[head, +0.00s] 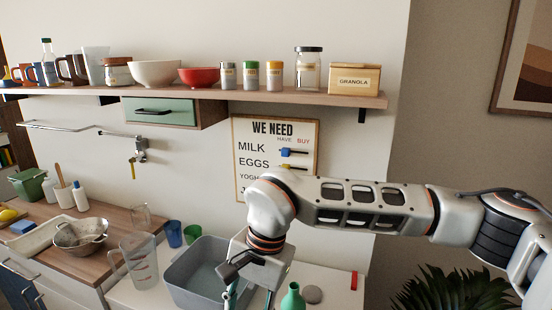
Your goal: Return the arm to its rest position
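My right arm reaches in from the right edge across the middle of the head view, bent downward at its far end. My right gripper (250,298) points down over the right part of the grey basin (190,297). Its fingers look spread apart, with nothing clearly seen between them; their tips are at the bottom edge of the picture. A green bottle (293,298) stands just right of the gripper; I cannot tell whether they touch. My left gripper is not in view.
A wall shelf (330,97) with jars, bowls and mugs runs above the arm. A notice board (262,190) hangs behind it. A measuring jug (140,260), colander (80,236) and blue cup (173,234) stand left. A plant (450,290) is below the arm at right.

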